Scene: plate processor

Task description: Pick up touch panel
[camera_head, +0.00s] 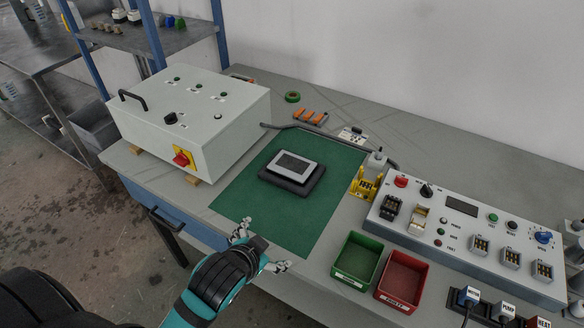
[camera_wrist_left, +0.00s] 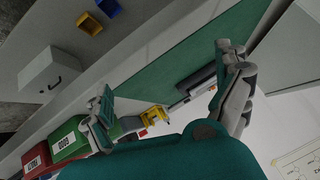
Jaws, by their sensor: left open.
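The touch panel (camera_head: 295,164), a light grey frame with a dark screen, lies on a black base (camera_head: 291,181) on the green mat (camera_head: 307,225). It shows edge-on in the left wrist view (camera_wrist_left: 197,84), partly hidden by a finger. My left gripper (camera_head: 261,247) is over the front part of the mat, nearer to me than the panel. It is open and empty, its fingers spread wide and apart from the panel. My right gripper is in neither view.
A white control box (camera_head: 190,115) stands left of the mat. A green bin (camera_head: 357,258), a red bin (camera_head: 403,279) and a switch console (camera_head: 465,228) are at the right. A yellow fixture (camera_head: 364,185) stands by the mat's right edge. A dark cable runs behind the panel.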

